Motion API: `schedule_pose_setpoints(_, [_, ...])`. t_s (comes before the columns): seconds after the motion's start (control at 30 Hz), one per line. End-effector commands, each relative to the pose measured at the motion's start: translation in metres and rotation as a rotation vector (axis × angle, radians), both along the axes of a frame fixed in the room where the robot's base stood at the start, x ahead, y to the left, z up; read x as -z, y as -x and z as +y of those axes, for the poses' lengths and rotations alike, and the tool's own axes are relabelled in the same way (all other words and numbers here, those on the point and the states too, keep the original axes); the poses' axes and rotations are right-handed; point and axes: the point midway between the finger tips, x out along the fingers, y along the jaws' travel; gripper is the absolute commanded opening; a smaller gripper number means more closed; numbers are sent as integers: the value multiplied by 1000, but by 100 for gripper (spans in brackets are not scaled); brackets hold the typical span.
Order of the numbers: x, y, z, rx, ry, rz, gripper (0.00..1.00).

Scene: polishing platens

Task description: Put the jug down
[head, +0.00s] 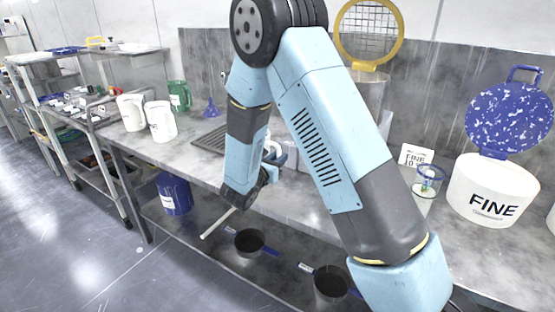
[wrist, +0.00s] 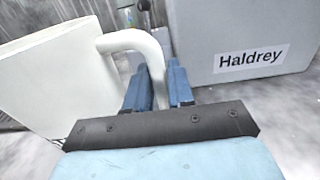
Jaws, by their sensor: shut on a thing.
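The white jug (wrist: 55,82) fills the left side of the wrist view, tilted in that picture. Its curved white handle (wrist: 128,40) runs between the blue fingers of my gripper (wrist: 159,80), which is shut on it. In the head view my gripper (head: 275,158) is over the bench beyond my forearm, largely hidden by it. The held jug is mostly or wholly hidden there too. I cannot tell whether its base touches the bench.
A grey box labelled Haldrey (wrist: 250,40) stands close right of the fingers. Two other white containers (head: 161,121) and a green jug (head: 180,95) stand at the bench's left. The FINE tub (head: 492,190) is at right. Dark pans (head: 249,242) sit on the lower shelf.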

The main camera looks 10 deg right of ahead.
Motion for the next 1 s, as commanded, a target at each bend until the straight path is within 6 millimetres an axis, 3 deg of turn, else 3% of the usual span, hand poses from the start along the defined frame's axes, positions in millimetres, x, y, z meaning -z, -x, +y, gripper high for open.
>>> schedule_pose_setpoints(0.2, [2, 0, 0, 0, 0, 0, 0])
schedule_pose_setpoints(0.23, [2, 0, 0, 0, 0, 0, 25])
schedule_pose_setpoints(0.47, [2, 0, 0, 0, 0, 0, 47])
schedule_pose_setpoints(0.77, [0, 0, -1, 1, -1, -1, 48])
schedule_pose_setpoints(1.0, [0, 23, 18, -2, 0, 1, 48])
